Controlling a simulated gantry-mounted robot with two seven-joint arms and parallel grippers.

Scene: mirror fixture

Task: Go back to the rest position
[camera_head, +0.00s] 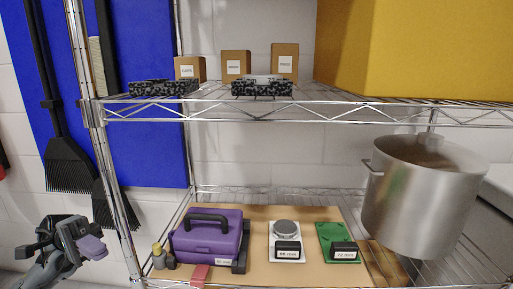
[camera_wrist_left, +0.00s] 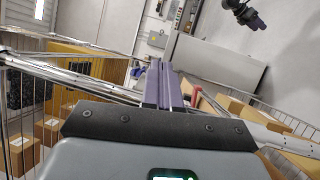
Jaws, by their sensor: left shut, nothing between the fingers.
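A second dark gripper with purple fingers, my right one (camera_wrist_left: 257,22), shows small at the top right of the left wrist view. It is too small to tell whether it is open. It is outside the head view.
A wire rack has an upper shelf (camera_head: 320,117) with small boxes and a yellow box (camera_head: 420,50). Brushes (camera_head: 68,165) hang left.

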